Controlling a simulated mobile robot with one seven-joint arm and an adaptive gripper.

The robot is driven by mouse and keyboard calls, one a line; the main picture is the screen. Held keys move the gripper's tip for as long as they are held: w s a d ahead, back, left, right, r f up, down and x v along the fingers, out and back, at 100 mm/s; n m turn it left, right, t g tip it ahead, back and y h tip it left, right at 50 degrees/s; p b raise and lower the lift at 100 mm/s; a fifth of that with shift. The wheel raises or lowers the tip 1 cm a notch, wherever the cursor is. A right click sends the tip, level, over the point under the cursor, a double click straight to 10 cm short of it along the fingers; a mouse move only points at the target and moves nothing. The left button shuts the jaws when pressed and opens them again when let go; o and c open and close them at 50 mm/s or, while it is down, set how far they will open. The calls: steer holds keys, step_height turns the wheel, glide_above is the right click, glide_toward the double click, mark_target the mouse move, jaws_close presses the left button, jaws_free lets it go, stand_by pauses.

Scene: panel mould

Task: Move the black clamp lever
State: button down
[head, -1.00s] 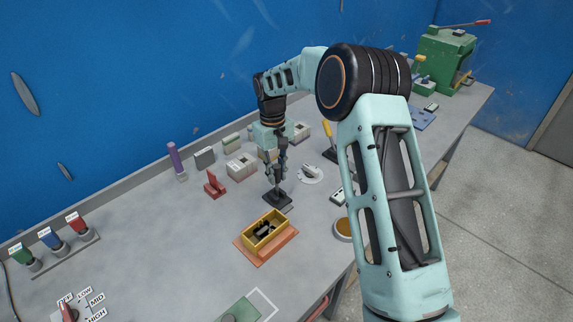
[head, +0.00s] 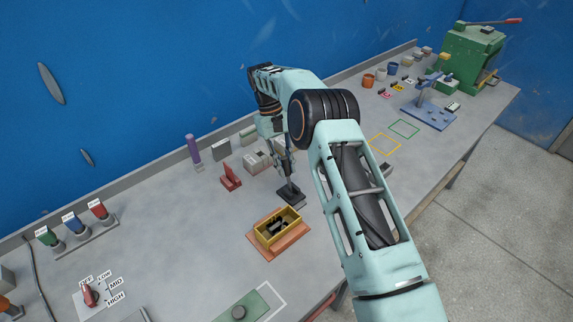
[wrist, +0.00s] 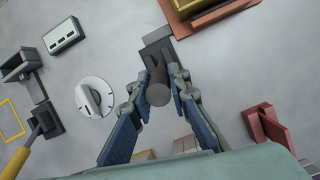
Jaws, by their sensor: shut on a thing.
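The black clamp lever (wrist: 157,92) stands up from its dark base plate (wrist: 157,45) on the bench, its round end facing the wrist camera. In the head view its dark base (head: 291,195) sits just behind the yellow bin. My gripper (wrist: 159,74) has its two fingers on either side of the lever and is shut on it.
A yellow bin (head: 262,237) on an orange tray (head: 270,255) stands close in front. A red clamp (head: 231,178) is to the left. A white dial (wrist: 95,97) and a yellow-handled lever (wrist: 20,160) lie to the left in the wrist view.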

steer(key=shift+w, duration=0.1)
stand_by(0.5)
steer(key=c, duration=1.8)
jaws_free()
step_height(320, 180, up, 10)
steer(key=shift+r, duration=0.1)
